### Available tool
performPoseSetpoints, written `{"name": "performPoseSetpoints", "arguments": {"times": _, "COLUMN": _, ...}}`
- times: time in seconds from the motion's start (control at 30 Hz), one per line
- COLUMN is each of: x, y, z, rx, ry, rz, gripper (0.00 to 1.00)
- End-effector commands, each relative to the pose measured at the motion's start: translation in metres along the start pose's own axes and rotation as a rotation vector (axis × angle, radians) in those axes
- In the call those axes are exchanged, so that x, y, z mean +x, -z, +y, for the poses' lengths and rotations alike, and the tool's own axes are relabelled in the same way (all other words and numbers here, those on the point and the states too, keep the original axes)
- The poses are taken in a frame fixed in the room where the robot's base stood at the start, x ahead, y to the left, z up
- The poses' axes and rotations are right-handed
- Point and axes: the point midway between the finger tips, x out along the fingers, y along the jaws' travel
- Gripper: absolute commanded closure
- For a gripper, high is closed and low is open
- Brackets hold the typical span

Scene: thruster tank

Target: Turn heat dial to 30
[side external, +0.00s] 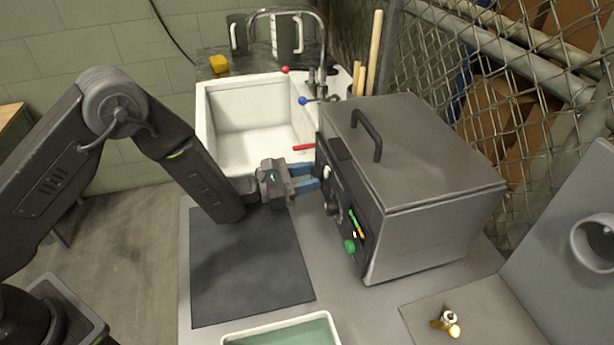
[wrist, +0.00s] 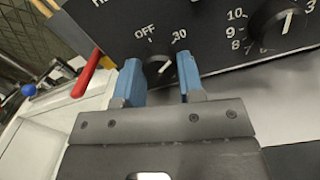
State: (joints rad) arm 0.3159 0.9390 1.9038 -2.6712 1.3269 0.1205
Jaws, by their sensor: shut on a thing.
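The heat dial (wrist: 157,69) is a black round knob with a white pointer line, on the dark front panel (wrist: 225,25) of a steel box. It sits below the labels OFF and 30. In the wrist view its pointer slants toward the upper right, on the 30 side rather than toward OFF. My gripper (wrist: 160,78) has its blue fingers on either side of this dial, shut on it. In the side view my gripper (side external: 310,178) reaches the panel from the left, and its fingers largely hide the dial.
A second numbered dial (wrist: 278,22) is right of the heat dial. A red lever (side external: 304,147) juts from the panel beside my gripper. A green knob (side external: 349,246) is lower on the steel box (side external: 430,150). A white sink (side external: 225,150) stands behind; a dark mat (side external: 250,270) lies in front.

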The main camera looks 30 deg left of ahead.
Motion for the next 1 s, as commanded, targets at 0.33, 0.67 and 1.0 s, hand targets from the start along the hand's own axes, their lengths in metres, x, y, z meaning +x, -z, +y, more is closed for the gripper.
{"name": "performPoseSetpoints", "arguments": {"times": 0.33, "x": -0.0003, "y": 0.0005, "z": 0.0, "rx": 0.008, "ry": 0.0, "rz": 0.001, "gripper": 0.88}}
{"name": "performPoseSetpoints", "arguments": {"times": 0.67, "x": -0.0002, "y": 0.0003, "z": 0.0, "rx": 0.007, "ry": 0.0, "rz": 0.001, "gripper": 0.43}}
{"name": "performPoseSetpoints", "arguments": {"times": 1.0, "x": -0.0032, "y": 0.0002, "z": 0.0003, "rx": 0.007, "ry": 0.0, "rz": 0.001, "gripper": 0.39}}
